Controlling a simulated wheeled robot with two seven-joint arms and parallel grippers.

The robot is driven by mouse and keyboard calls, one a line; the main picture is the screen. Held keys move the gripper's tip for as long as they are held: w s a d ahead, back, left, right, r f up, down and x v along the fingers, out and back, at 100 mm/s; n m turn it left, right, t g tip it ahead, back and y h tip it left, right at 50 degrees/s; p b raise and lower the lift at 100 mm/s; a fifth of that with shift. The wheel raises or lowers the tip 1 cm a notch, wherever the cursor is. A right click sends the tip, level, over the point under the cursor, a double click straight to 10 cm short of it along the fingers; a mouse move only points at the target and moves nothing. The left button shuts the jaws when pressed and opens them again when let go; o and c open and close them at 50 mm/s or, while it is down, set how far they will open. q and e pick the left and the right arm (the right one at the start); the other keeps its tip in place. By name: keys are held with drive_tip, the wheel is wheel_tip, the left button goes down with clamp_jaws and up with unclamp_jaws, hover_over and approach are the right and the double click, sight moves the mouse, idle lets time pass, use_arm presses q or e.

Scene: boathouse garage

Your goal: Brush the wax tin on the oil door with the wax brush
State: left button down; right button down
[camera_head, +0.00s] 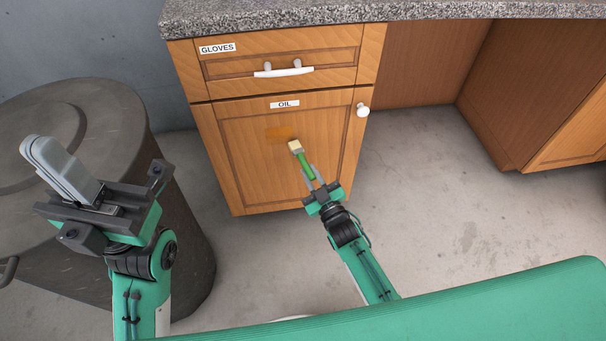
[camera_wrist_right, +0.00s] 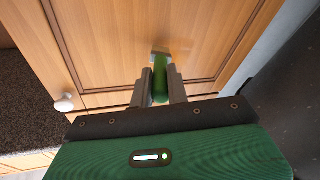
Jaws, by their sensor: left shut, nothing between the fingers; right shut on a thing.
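The oil door (camera_head: 250,165) is a wooden cabinet door with an "OIL" label (camera_head: 284,104), and it is closed. A faint orange patch (camera_head: 279,132) shows on its upper middle; I see no separate tin. My right gripper (camera_head: 314,177) is shut on the green handle of the wax brush (camera_head: 306,164). The brush's pale bristle end points at the door, just below right of the patch in the head view; whether it touches cannot be told. The right wrist view shows the brush (camera_wrist_right: 161,84) between the fingers. My left gripper (camera_head: 42,152) is shut and empty, over the barrel.
A "GLOVES" drawer (camera_head: 330,68) with a white handle sits above the door under a granite counter (camera_head: 400,10). The door has a white knob (camera_head: 362,110) at its upper right. A dark barrel (camera_head: 110,98) stands left. Concrete floor (camera_head: 450,200) is clear to the right.

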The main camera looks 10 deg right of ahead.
drive_tip(key=shift+d+r, duration=0.1)
drive_tip(key=shift+d, duration=0.15)
drive_tip(key=a, duration=0.8)
idle(0.5)
drive_tip(key=s+p, duration=0.2)
drive_tip(key=s, duration=0.4)
drive_tip(key=shift+p, duration=0.4)
